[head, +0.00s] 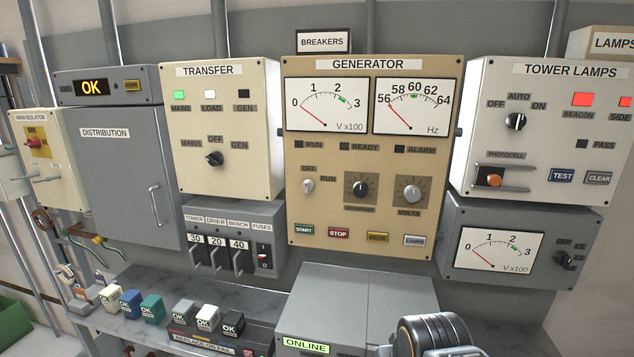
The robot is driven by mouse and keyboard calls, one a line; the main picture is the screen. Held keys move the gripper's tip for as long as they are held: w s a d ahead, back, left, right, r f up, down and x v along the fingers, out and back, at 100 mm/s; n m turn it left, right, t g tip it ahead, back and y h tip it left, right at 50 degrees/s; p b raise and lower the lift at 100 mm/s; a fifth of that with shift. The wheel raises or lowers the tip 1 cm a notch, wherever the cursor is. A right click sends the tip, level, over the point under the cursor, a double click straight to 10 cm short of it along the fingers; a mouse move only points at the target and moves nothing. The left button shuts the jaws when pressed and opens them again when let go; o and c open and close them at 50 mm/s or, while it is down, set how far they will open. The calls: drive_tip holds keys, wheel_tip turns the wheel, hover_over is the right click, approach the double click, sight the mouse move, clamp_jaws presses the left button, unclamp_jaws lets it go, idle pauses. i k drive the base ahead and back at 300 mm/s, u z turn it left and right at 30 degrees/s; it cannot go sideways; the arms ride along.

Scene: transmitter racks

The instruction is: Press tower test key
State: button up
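The blue TEST key (563,175) is on the lower right of the cream TOWER LAMPS panel (545,145), at the right of the head view. A grey CLEAR key (598,178) is beside it on the right. The red BEACON lamp (583,99) and red SIDE lamp (625,102) look lit, and the PASS lamp (581,144) is dark. A black OFF/AUTO/ON knob (516,121) and an orange photocell (494,180) are on the left of this panel.
The tan GENERATOR panel (370,225) is left of the tower panel. A grey voltmeter box (465,272) hangs below the tower panel. A grey cabinet (330,300) marked ONLINE and several small OK blocks (152,309) are lower down. Nothing covers the TEST key.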

sight(557, 176)
drive_tip(key=z, duration=1.25)
